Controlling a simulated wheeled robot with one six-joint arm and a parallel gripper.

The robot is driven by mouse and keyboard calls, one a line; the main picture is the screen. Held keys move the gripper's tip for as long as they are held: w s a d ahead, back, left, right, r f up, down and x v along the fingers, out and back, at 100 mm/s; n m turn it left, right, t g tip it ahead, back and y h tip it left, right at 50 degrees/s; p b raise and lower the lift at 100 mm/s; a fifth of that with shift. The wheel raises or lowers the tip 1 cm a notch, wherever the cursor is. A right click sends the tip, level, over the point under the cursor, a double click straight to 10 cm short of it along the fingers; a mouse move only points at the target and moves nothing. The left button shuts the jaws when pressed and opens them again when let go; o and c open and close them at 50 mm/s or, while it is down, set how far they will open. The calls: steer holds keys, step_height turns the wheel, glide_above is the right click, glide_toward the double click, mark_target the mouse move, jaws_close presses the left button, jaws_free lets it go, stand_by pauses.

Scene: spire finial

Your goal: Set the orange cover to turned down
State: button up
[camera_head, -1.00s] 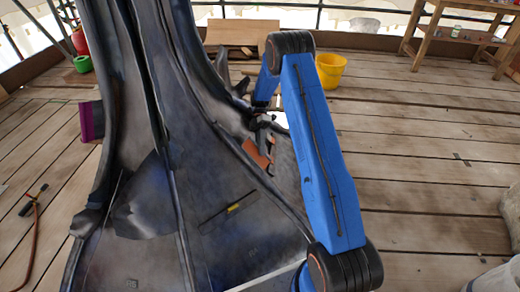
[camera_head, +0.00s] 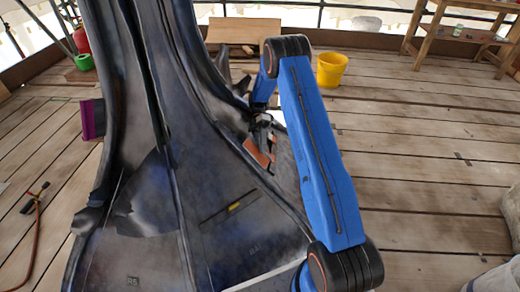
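The orange cover (camera_head: 256,153) is a small tilted flap on the right side of the dark grey finial (camera_head: 160,215). It stands at a slant away from the metal surface. My gripper (camera_head: 266,138) is at the cover, at the end of my blue arm. The gripper is small and partly hidden by the arm and the cover, so I cannot tell whether its fingers are open or touching the cover.
A yellow bucket (camera_head: 331,69) stands on the plank floor behind my arm. A wooden table (camera_head: 465,32) is at the back right. A purple piece (camera_head: 92,118) is at the finial's left side, and a torch with a hose (camera_head: 36,200) lies on the left. The floor to the right is mostly clear.

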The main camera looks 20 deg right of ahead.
step_height(320, 180, up, 10)
steer(key=shift+r, duration=0.1)
stand_by(0.6)
steer(key=shift+r, duration=0.1)
